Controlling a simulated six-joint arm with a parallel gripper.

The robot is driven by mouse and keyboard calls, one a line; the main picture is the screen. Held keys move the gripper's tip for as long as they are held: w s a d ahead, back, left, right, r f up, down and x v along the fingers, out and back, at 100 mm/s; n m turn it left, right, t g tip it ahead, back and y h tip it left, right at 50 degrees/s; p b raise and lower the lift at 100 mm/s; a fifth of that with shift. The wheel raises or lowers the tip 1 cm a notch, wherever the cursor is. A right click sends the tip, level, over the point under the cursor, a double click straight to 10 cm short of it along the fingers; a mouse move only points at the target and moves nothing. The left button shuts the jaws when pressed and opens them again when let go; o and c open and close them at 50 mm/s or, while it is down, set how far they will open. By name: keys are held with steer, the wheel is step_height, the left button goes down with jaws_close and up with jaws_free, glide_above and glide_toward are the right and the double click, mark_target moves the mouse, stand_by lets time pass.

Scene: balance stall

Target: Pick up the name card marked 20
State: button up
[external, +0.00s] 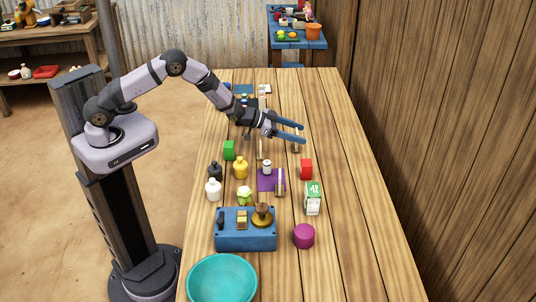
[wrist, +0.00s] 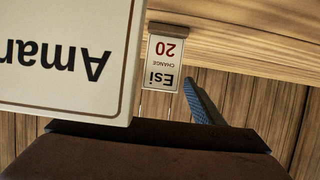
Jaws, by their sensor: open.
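The name card marked 20 (wrist: 165,62) shows upside down in the wrist view, small and white with red digits, "Esi" and "CHANGE". A larger, closer card reading "Amar" (wrist: 60,60) fills the left of that view, its text cut off by the edge. My gripper (external: 304,133) is open above the table, with its blue fingers apart. One blue finger shows in the wrist view, just to the right of the card marked 20; the other is not visible there. I see nothing held. In the external view the cards' markings cannot be read.
A blue box (external: 246,242) and a teal bowl (external: 222,279) are nearer. The table's right side is clear.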

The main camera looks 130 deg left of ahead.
steer(key=c, duration=1.4)
steer(key=shift+r, duration=0.15)
step_height(320, 180, up, 10)
steer(key=shift+f+b, duration=0.1)
steer(key=shift+b, duration=0.55)
